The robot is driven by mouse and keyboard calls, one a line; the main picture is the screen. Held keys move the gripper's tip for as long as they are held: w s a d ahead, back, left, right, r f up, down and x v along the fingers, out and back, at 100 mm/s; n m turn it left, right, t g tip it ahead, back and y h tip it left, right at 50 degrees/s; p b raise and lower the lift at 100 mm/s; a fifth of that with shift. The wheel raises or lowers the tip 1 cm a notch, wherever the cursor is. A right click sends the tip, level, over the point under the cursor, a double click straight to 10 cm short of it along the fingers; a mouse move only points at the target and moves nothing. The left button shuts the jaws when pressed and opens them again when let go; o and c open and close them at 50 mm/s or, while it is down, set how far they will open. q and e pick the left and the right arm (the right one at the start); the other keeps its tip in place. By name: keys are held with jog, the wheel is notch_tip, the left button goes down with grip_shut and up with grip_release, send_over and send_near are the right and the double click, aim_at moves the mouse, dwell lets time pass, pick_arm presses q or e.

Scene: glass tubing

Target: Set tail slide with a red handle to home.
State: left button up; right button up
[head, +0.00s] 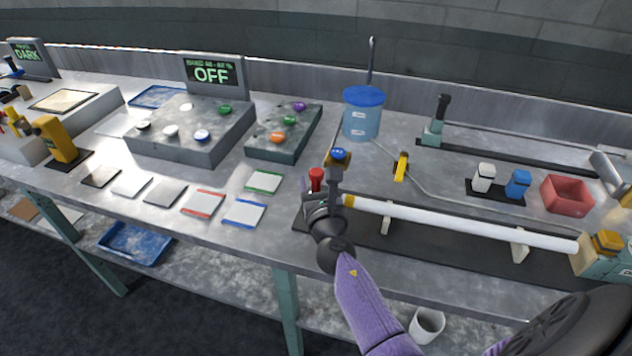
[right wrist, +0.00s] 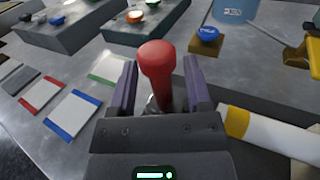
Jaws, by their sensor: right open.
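The red handle (head: 316,179) of the tail slide stands upright at the left end of the dark track (head: 456,243). It also shows in the right wrist view (right wrist: 156,68), rising between my fingers. My right gripper (head: 325,197) is open, with one finger on each side of the handle. The handle's lower part and the slide's body are mostly hidden by my gripper. A white tube (head: 470,224) with a yellow band at its left end lies along the track, just right of my gripper. I cannot make out a home mark. My left gripper is not in view.
A blue-topped knob (head: 338,155) stands just behind my gripper. A blue-lidded bucket (head: 362,116), a yellow clip (head: 401,166) and a red bin (head: 567,194) stand farther back. Colour-edged cards (head: 244,212) lie to the left. A teal block (head: 606,256) is at the tube's right end.

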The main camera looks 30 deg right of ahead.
jog(key=shift+w+d, duration=0.15)
jog(key=shift+w, duration=0.1)
grip_shut()
